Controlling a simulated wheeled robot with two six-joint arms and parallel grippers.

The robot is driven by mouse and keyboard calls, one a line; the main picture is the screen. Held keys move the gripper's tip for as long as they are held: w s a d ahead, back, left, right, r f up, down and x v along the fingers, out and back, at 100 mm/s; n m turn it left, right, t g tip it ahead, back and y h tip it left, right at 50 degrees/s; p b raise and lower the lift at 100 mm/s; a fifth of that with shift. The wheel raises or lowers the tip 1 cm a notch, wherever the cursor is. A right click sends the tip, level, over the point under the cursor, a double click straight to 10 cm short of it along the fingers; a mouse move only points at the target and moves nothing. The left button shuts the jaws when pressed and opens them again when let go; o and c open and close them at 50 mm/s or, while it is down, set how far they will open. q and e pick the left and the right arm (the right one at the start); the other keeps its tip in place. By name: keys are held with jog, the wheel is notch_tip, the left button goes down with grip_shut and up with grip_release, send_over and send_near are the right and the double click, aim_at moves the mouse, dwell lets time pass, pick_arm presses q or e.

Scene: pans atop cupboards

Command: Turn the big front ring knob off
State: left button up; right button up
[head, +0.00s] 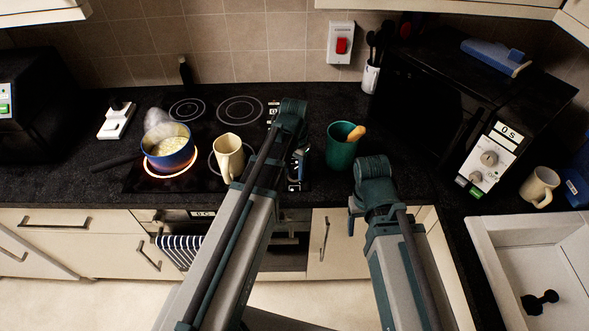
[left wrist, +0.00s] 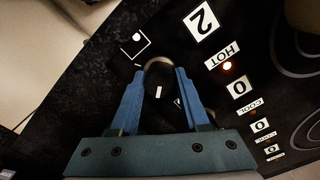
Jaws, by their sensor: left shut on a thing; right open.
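The big front ring (head: 150,180) glows orange on the black hob under a blue pot (head: 168,155) with pale contents. Its dark round knob (left wrist: 158,92), with a white mark, shows in the left wrist view. My left gripper (left wrist: 160,72) is shut on this knob, one blue finger on either side. In the head view my left arm mostly hides the knob panel.
A cream jug (head: 228,157) stands on the hob just left of my left arm. A green pot (head: 342,147) with a wooden utensil stands between my arms. A microwave (head: 500,150), cream mug (head: 539,187) and sink (head: 520,235) are at the right.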

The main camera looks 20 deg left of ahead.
pick_arm(q)
jog(key=shift+n, duration=0.4)
grip_shut()
jog(key=n, duration=0.3)
jog(key=shift+n, duration=3)
jog(key=o, duration=1.2)
grip_release()
jog(key=shift+c, duration=0.2)
